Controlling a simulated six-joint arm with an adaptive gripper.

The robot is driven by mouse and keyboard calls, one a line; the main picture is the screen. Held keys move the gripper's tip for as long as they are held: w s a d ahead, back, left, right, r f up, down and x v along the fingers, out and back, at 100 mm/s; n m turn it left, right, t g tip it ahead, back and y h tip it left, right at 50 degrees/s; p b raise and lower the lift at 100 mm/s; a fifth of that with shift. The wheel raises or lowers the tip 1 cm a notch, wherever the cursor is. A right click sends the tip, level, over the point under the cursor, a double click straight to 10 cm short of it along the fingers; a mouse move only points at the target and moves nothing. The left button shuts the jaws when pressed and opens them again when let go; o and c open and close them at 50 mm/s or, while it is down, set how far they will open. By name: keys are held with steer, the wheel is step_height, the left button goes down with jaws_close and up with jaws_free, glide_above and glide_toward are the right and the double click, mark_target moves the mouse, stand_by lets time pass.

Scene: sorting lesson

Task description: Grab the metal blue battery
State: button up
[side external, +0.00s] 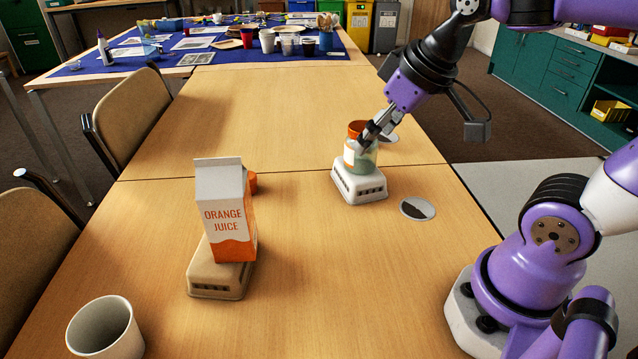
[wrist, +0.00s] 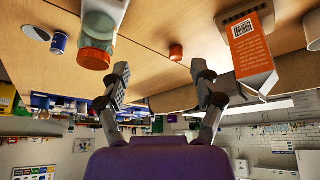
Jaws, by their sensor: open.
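The blue battery (wrist: 59,42) is a small blue cylinder with a pale end in the wrist view. It stands on the table between the jar (wrist: 97,38) and a white disc (wrist: 37,32). I cannot make it out in the side view, where the jar or my gripper may hide it. My gripper (wrist: 160,72) is open, with nothing held between its fingers. The battery is off to the left of the fingers in the wrist view. In the side view my gripper (side external: 366,142) overlaps the orange-lidded jar (side external: 361,160); contact is unclear.
A two-tone disc (side external: 417,209) and white cup (side external: 105,328) are nearby. The table's far middle is clear.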

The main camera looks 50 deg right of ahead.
steer(key=w+d, duration=0.3)
steer(key=d, duration=0.1)
steer(key=w+d+f, duration=0.1)
steer(key=w+d, duration=0.3)
steer(key=d, duration=0.1)
steer(key=w+d, duration=0.4)
steer(key=d, duration=0.1)
steer(key=shift+w+d+f, duration=0.1)
steer(key=shift+d+f, duration=0.15)
steer(key=shift+f, duration=0.15)
steer(key=w+d+f, duration=0.1)
steer(key=d+f, duration=0.3)
steer(key=w+d+f, duration=0.1)
steer(key=d+f, duration=0.2)
steer(key=d, duration=0.2)
steer(key=d+f, duration=0.4)
steer(key=d, duration=0.1)
steer(key=shift+w+d+f, duration=0.15)
steer(key=shift+w+f, duration=0.15)
steer(key=shift+w, duration=0.1)
steer(key=x, duration=0.5)
steer(key=shift+w+a+f, duration=0.15)
steer(key=shift+w+a, duration=0.25)
jaws_close()
